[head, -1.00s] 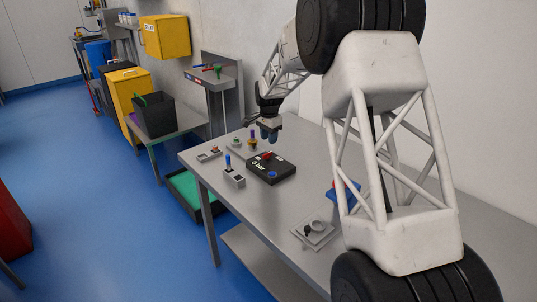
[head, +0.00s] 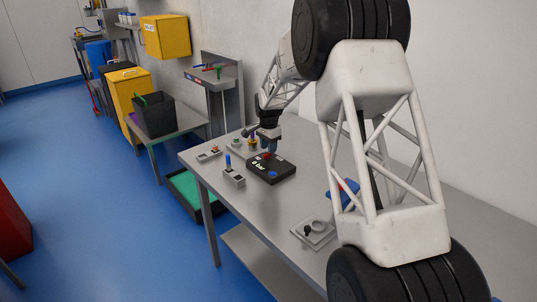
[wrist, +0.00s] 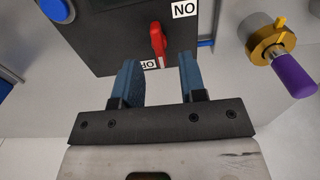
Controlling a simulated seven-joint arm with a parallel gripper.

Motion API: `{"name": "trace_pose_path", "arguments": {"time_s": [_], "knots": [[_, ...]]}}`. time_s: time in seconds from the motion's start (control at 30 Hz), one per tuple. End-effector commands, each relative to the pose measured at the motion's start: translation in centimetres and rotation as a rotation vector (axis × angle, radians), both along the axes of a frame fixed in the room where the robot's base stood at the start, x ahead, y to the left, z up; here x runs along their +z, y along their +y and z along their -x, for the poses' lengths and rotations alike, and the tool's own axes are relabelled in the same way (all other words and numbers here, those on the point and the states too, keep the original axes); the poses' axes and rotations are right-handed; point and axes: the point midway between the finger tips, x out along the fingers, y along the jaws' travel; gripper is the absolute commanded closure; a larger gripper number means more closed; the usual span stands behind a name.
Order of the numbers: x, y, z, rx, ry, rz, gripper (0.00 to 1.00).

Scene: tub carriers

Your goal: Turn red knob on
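The red knob (wrist: 157,42) sits on a black box (wrist: 110,40) on the table. In the wrist view its handle points down toward a label that reads OFF upside down (wrist: 149,65); an ON label (wrist: 186,8) is at upper right, also upside down. My gripper (wrist: 160,75) is open, its two blue fingers apart with the knob's lower end seen between and just beyond their tips. In the head view the red knob (head: 267,156) shows on the box (head: 272,174), with my gripper (head: 270,149) right above it, small there.
A valve with a yellow collar and purple handle (wrist: 285,65) stands right of the box in the wrist view. In the head view, a small grey block with a blue lever (head: 228,162) and a grey plate with a ring (head: 316,231) are nearby.

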Motion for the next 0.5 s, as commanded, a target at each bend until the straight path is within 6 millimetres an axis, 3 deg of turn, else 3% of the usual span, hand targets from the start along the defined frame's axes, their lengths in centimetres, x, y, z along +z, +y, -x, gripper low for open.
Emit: {"name": "trace_pose_path", "arguments": {"time_s": [0.23, 0.5], "knots": [[-2.7, 0.0, 0.0, 0.000, 0.000, 0.000, 0.62], [-3.5, 0.0, 0.0, 0.000, -0.001, -0.001, 0.62]]}}
